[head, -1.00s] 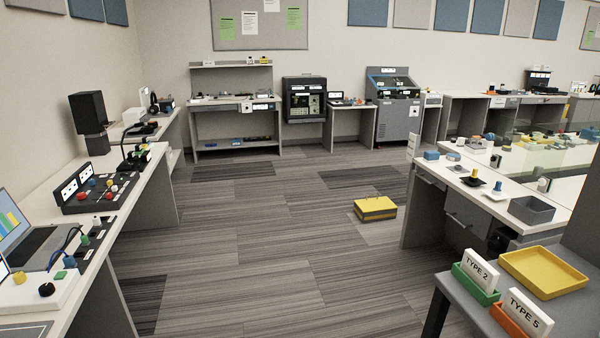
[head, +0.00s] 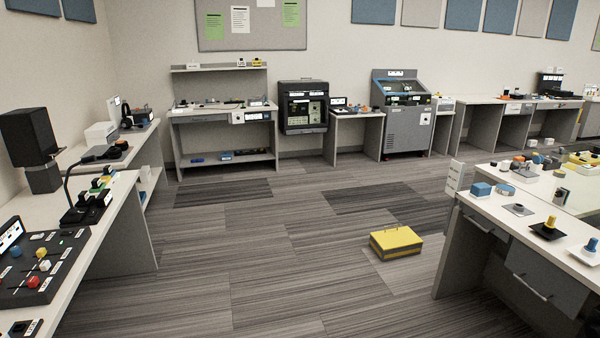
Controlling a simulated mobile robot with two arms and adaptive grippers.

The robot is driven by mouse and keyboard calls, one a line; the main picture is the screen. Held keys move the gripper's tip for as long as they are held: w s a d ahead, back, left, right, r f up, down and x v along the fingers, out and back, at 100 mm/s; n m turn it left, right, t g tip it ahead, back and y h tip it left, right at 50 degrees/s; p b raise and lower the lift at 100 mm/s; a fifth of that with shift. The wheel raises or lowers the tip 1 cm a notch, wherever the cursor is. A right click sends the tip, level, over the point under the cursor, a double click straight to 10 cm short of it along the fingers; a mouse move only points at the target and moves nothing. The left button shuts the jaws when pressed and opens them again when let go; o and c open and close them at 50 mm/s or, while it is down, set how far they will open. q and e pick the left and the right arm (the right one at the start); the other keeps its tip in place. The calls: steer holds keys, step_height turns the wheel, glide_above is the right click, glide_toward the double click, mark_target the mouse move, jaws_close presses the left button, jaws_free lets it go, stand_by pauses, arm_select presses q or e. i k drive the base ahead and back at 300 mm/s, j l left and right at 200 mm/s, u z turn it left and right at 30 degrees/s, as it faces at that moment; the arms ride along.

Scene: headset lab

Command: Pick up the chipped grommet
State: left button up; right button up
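I cannot pick out the chipped grommet. Small parts are on the right-hand bench (head: 480,205), among them a blue block (head: 481,189), a dark piece on a grey pad (head: 519,209), a yellow-topped piece on a black pad (head: 549,229) and a blue-topped piece on a white pad (head: 590,247). They are too small to tell whether any is a chipped grommet. Neither of my grippers shows in the head view.
A yellow case (head: 396,241) lies on the floor ahead, left of the right bench. The left bench (head: 110,215) carries a control box (head: 35,265) and a black speaker (head: 30,137). A workbench (head: 222,117) and grey machines stand along the back wall.

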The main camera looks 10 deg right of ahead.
mark_target(519, 209)
steer(key=i+l+z, duration=0.15)
steer(key=i+z, duration=0.6)
steer(key=i, duration=0.15)
steer(key=i+j+z, duration=0.15)
steer(key=i+z, duration=0.25)
steer(key=i+j+z, duration=0.25)
steer(key=i+z, duration=0.15)
steer(key=i, duration=0.05)
